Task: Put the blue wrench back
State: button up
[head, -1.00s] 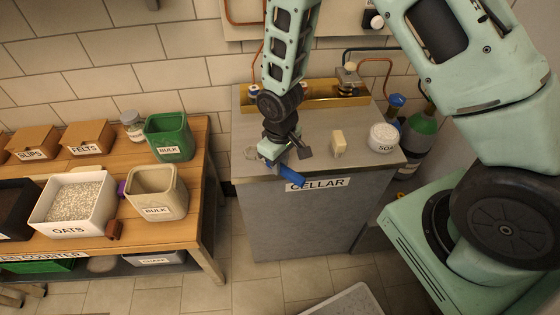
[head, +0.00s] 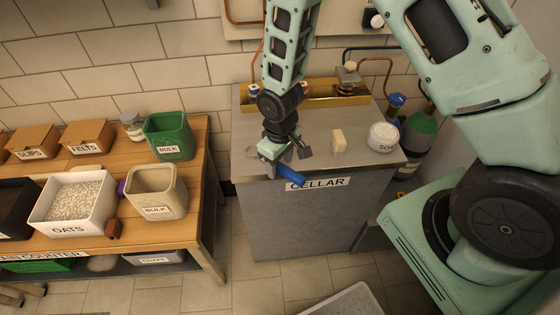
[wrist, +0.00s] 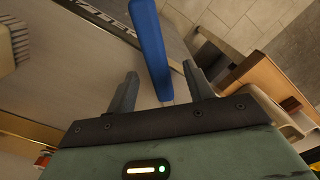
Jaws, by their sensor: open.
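The blue wrench (head: 291,175) is at the front edge of the grey-topped cabinet labelled CELLAR, beside my gripper (head: 272,163). Its blue handle sticks out past the edge over the label. In the wrist view the handle (wrist: 151,45) runs down between the two fingers of my gripper (wrist: 161,72). The fingers are apart, with a gap on either side of the handle. The wrench's far end is hidden.
A cream block-like brush (head: 339,141) and a white tub (head: 383,137) labelled SOA stand right of my gripper. A brass trough (head: 330,97) lies at the back. The wooden counter (head: 205,215) at left holds bins and boxes. Bare cabinet top lies between brush and trough.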

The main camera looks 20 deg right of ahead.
aim_at(280, 165)
jog(key=shift+r+p, duration=2.7)
jog(key=shift+r, duration=0.85)
jog(key=s+a+r+n, duration=0.1)
jog(key=s+a+r, duration=0.2)
jog(key=s+r, duration=0.7)
jog(key=s+a+r+n, duration=0.1)
jog(key=s+a+r, duration=0.2)
jog(key=s+r, duration=0.7)
notch_tip(280, 165, up, 3)
jog(key=shift+a+y, duration=0.15)
jog(key=shift+y, duration=0.15)
